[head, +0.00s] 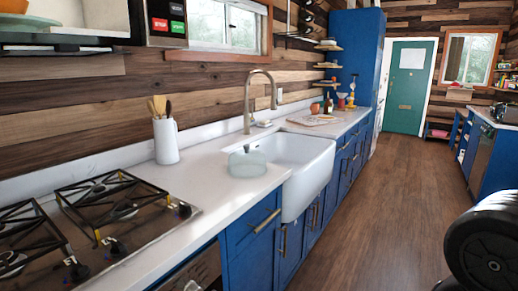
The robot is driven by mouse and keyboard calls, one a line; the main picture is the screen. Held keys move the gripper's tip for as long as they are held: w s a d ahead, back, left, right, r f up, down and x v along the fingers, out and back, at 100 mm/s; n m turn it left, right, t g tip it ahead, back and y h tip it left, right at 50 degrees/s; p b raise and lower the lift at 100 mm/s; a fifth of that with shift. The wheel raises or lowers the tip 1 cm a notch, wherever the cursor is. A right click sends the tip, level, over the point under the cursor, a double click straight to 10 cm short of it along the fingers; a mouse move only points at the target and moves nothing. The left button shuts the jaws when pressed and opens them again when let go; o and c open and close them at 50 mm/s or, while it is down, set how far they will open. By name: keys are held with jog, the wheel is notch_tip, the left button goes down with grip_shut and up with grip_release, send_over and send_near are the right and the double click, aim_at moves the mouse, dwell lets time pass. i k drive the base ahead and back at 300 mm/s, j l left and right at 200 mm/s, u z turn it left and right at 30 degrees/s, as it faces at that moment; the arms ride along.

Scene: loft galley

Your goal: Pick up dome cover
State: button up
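A pale, translucent dome cover (247,162) with a small knob on top sits on the white counter, just left of the sink. It stands upright near the counter's front edge, and nothing touches it from above. A dark rounded part of my arm shows at the lower right, over the floor and well apart from the dome cover. My gripper's fingers are not in view.
The white sink (303,163) and brass faucet (248,100) stand right of and behind the cover. A white utensil holder (165,141) and gas stove (112,215) are to the left. A board (313,121) lies beyond the sink. The wooden floor (385,210) is clear.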

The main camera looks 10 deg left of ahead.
aim_at(247, 163)
jog(key=i+l, duration=0.1)
jog(key=i, duration=0.4)
jog(key=i+l, duration=0.15)
jog(key=i, duration=0.3)
jog(key=i+l, duration=0.1)
jog(key=i, duration=0.4)
jog(key=i+l, duration=0.1)
jog(key=i, duration=0.4)
jog(key=i+u, duration=0.1)
jog(key=u, duration=0.7)
jog(key=i+l+u, duration=0.1)
jog(key=u, duration=0.3)
jog(key=l+u, duration=0.15)
jog(key=u, duration=0.25)
jog(key=i, duration=0.05)
